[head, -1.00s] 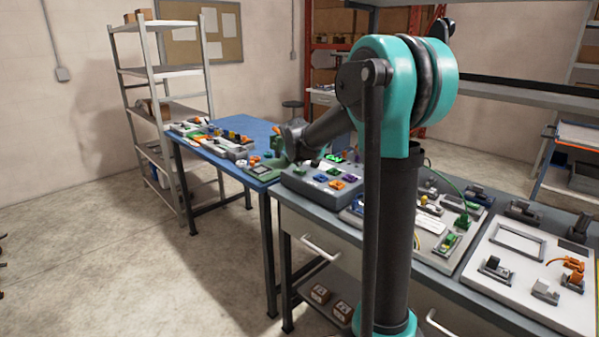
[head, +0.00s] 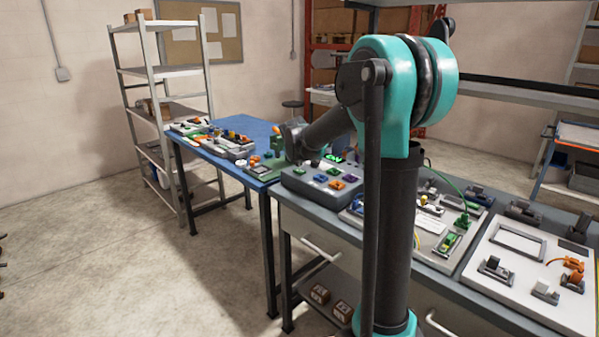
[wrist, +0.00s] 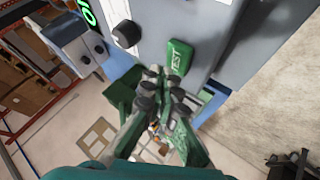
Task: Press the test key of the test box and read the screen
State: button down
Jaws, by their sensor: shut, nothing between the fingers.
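The grey test box (wrist: 150,28) fills the top of the wrist view, with a black knob on its face. Its green test key (wrist: 178,58), marked TEST, stands out from that face. Part of a screen with bright green characters (wrist: 85,12) shows at the top left edge; it is cut off, so I cannot read it whole. My gripper (wrist: 160,74) is shut and empty, its fingertips right by the lower edge of the key. I cannot tell whether they touch it. In the head view my arm hides the gripper and most of the key area.
A grey box with several coloured parts (head: 318,187) stands on the bench beside my arm. A blue table (head: 233,132) with small devices is behind it. A white board (head: 540,262) with parts lies at the right.

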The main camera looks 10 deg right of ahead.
aim_at(299, 171)
jog(key=shift+f, duration=0.1)
jog(key=shift+f, duration=0.35)
jog(key=shift+f, duration=0.45)
dwell(0.7)
dwell(0.3)
jog(key=shift+r, duration=0.9)
jog(key=shift+r, duration=2.5)
